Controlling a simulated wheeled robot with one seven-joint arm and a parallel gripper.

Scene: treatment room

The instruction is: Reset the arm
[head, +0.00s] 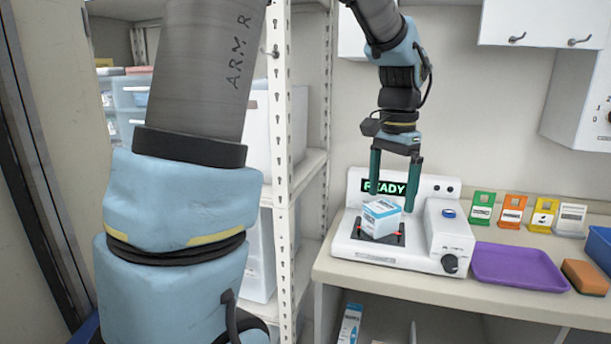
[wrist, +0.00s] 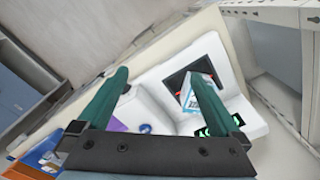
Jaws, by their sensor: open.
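My gripper (head: 394,184) is open and empty, with its green fingers pointing down. In the head view it hangs above a white machine (head: 375,260) whose lit display (head: 384,187) reads READY. A small white and blue box (head: 381,218) rests tilted on the machine's dark plate, below the fingers. In the wrist view the box (wrist: 196,94) shows partly behind the right finger, and the dark plate is beside it. My gripper (wrist: 158,92) does not hold the box. The display is partly covered by a finger in the head view.
A purple tray (head: 520,267) and an orange-brown block (head: 584,276) lie right of the machine. Several coloured cards stand behind the tray. A blue bin (head: 600,247) is at the right edge. A metal shelf post (head: 281,170) stands left of the counter. White cabinets hang above.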

